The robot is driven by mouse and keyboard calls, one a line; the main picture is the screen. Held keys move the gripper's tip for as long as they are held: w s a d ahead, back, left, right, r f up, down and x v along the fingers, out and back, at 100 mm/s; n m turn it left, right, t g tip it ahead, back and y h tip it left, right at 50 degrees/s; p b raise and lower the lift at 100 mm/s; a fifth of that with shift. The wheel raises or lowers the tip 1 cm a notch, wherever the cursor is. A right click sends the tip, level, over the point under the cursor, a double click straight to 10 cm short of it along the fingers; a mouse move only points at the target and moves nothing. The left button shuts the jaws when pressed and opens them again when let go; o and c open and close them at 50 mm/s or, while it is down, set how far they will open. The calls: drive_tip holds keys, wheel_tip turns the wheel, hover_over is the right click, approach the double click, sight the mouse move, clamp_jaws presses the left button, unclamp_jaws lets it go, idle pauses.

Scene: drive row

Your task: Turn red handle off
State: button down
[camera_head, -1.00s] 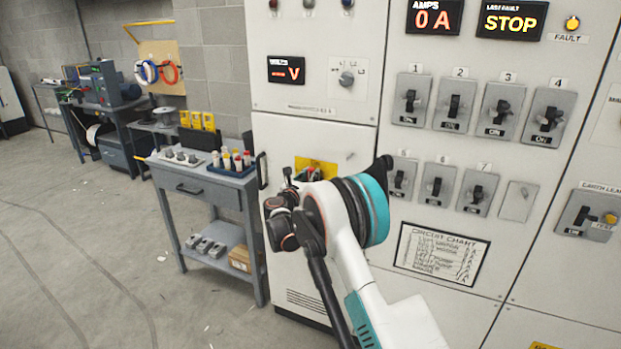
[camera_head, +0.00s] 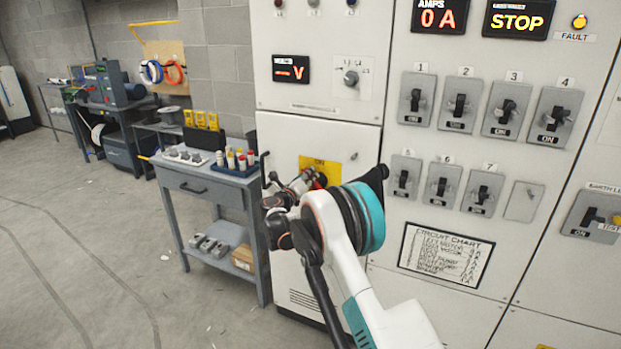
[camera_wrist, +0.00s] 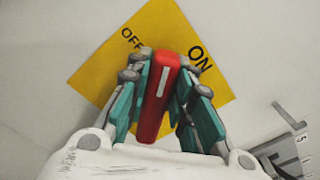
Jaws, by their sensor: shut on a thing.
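The red handle (camera_wrist: 155,112) with a white mark sits on a yellow plate (camera_wrist: 88,78) labelled OFF and ON. In the wrist view its marked end points up, between the two labels. My gripper (camera_wrist: 163,88) is shut on the red handle, with its teal finger pads on both sides. In the head view the yellow plate (camera_head: 334,167) is on the lower cabinet door, with ON at its top. My gripper is in front of the plate there and hides most of the handle.
The grey cabinet (camera_head: 388,60) carries several black switches and displays reading 0 A and STOP. A grey tool cart (camera_head: 190,186) stands just left of the cabinet door. Open floor (camera_head: 100,250) lies to the left.

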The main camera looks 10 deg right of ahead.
drive_tip(key=n, duration=0.2)
drive_tip(key=f+n, duration=0.1)
drive_tip(key=n, duration=0.2)
drive_tip(key=shift+w+a+f+n+b, duration=0.3)
drive_tip(key=shift+a+f+b, duration=0.05)
drive_tip(key=shift+f, duration=0.05)
drive_tip(key=n, duration=0.2)
drive_tip(key=f+n, duration=0.1)
drive_tip(key=n, duration=0.1)
drive_tip(key=shift+w+f+n+b, duration=0.1)
drive_tip(key=shift+f+n+b, duration=0.1)
drive_tip(key=shift+n+b, duration=0.1)
drive_tip(key=c, duration=1.4)
unclamp_jaws()
drive_tip(key=shift+a, duration=0.1)
drive_tip(key=v, duration=1.1)
drive_tip(key=shift+s+a, duration=0.2)
drive_tip(key=shift+s, duration=0.15)
